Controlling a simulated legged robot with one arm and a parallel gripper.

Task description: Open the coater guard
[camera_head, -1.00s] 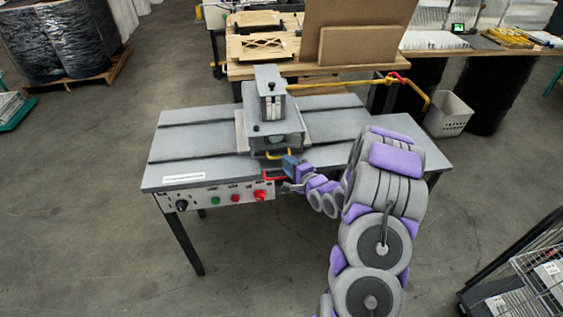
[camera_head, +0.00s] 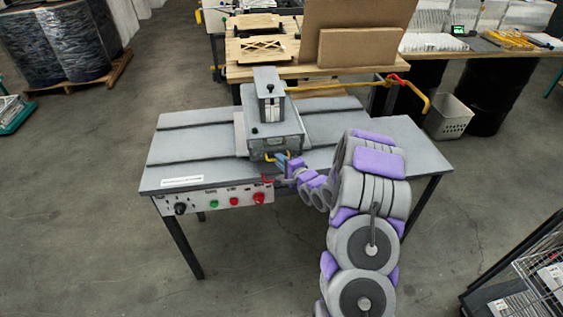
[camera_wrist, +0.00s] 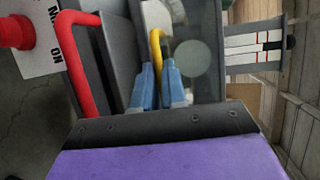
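The coater (camera_head: 262,135) is a grey machine on a grey table, with an upright block on top. Its guard (camera_head: 285,148) is the grey box front facing me, and it bears a yellow handle (camera_head: 268,157). My gripper (camera_head: 287,163) is at this handle. In the wrist view, the two blue fingers of my gripper (camera_wrist: 158,85) lie close on either side of the yellow handle (camera_wrist: 156,42), with little or no gap. They look shut on it. The fingers hide the handle's lower part. Whether the guard is tilted is hard to tell.
A red bar (camera_wrist: 75,60) stands left of my fingers in the wrist view. A control panel (camera_head: 218,200) with green and red buttons runs along the table's front edge. The grey table top (camera_head: 400,140) is bare at the right. A wooden workbench (camera_head: 300,68) stands behind.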

